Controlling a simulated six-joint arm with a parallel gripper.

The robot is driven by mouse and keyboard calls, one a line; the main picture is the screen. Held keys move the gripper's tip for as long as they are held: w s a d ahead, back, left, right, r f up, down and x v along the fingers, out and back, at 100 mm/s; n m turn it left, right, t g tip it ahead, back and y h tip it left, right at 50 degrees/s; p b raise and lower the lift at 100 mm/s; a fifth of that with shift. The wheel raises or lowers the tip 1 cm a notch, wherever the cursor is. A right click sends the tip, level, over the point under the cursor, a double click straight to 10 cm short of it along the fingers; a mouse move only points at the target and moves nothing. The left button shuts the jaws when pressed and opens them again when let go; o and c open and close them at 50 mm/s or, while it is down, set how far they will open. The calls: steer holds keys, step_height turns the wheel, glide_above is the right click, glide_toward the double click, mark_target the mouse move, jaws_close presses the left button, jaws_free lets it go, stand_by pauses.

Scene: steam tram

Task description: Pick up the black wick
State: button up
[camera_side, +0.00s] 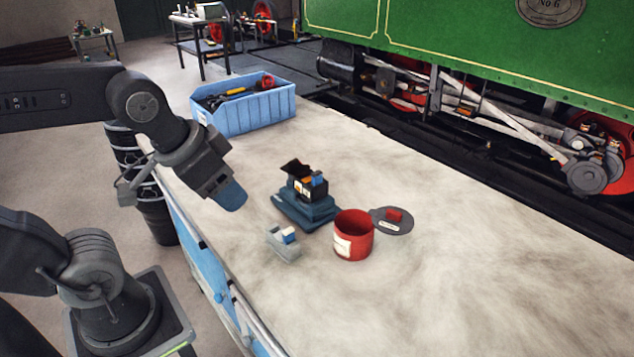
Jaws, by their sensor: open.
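My gripper (231,196) hangs over the left part of the bench, pointing down and right, with blue fingertips. It is open, and I see nothing between its fingers, though the gap is hard to make out. A dark blue stand (302,212) is to its right, apart from it. On the stand is a small black box (308,190) with orange and blue bits and a raised black flap. I cannot clearly pick out the black wick; it may be among the dark parts there. A small grey holder (282,246) with white and blue pieces is in front of the stand.
A red tin (353,238) stands right of the holder. A grey disc lid (392,222) with a red knob lies beside it. A blue crate (246,107) of tools stands at the back. The bench top (480,260) is clear at right.

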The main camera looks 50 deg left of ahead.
steer(key=w+a+r+m+g, duration=0.1)
steer(key=w+a+r+m, duration=0.15)
steer(key=w+m, duration=0.35)
steer(key=m+g+y, duration=0.1)
steer(key=m+g, duration=0.3)
steer(key=m, duration=0.8)
glide_above(317, 174)
steer(key=d, duration=0.2)
step_height(317, 174, down, 4)
steer(key=f, duration=0.4)
steer(key=a+f, duration=0.1)
steer(key=f, duration=0.3)
steer(key=a+f, duration=0.1)
steer(key=f, duration=0.4)
steer(key=c, duration=1)
steer(key=shift+r, duration=0.1)
